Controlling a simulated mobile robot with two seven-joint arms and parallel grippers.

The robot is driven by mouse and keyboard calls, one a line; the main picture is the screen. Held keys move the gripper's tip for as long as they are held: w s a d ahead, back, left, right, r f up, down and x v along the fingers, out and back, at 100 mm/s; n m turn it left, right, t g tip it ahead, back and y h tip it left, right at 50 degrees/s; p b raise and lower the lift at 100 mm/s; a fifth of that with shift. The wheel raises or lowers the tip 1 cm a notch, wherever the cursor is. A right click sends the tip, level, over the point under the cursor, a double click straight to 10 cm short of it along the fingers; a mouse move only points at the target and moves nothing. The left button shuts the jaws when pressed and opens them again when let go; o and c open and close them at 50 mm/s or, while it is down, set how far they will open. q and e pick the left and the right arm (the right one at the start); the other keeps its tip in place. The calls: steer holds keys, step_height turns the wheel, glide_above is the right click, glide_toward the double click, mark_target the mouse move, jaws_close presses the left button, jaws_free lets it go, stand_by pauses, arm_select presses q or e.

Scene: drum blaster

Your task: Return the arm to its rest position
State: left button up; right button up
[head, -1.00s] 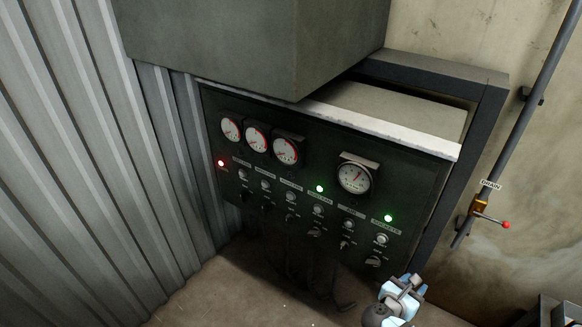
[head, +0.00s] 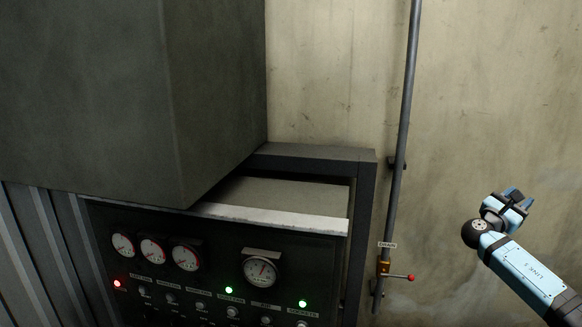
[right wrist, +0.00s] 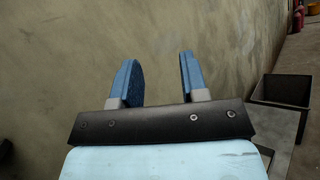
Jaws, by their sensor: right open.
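My right arm (head: 525,275) comes in from the lower right of the head view, raised in front of the bare wall. Its gripper (head: 515,198) is at the upper end of the arm, well to the right of the control panel and the pipe. In the right wrist view the two blue fingers (right wrist: 157,82) stand apart with nothing between them, facing the wall. My left gripper is not in view.
The dark control panel (head: 215,255) has gauges, one red light and two green lights. A large grey box (head: 140,90) overhangs it. A vertical pipe (head: 402,130) has a red-knobbed drain valve (head: 385,268). An open dark bin (right wrist: 280,92) stands right in the wrist view.

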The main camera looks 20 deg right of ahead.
steer(key=w+a+f+m+t+y, duration=0.4)
steer(key=w+a+t+y, duration=0.1)
steer(key=w+t+y, duration=0.25)
steer(key=w+a+f+m+t+y, duration=0.45)
steer(key=w+t+y, duration=0.25)
steer(key=y, duration=0.2)
steer(key=s+a+f+y, duration=0.3)
steer(key=s+a+f, duration=0.1)
steer(key=a+f, duration=1)
steer(key=s+a+f+g+y, duration=0.25)
steer(key=s+a+f, duration=0.55)
steer(key=a+f, duration=0.4)
steer(key=s+a+f+m+g+y, duration=0.1)
steer(key=s+a+f+m, duration=0.1)
steer(key=s+a, duration=0.9)
steer(key=s+a+f+m+g+y, duration=0.1)
steer(key=s+a+f, duration=0.4)
steer(key=s+a, duration=0.6)
steer(key=a+m+y, duration=0.1)
steer(key=a, duration=0.2)
steer(key=shift+s, duration=0.15)
steer(key=shift+d, duration=0.1)
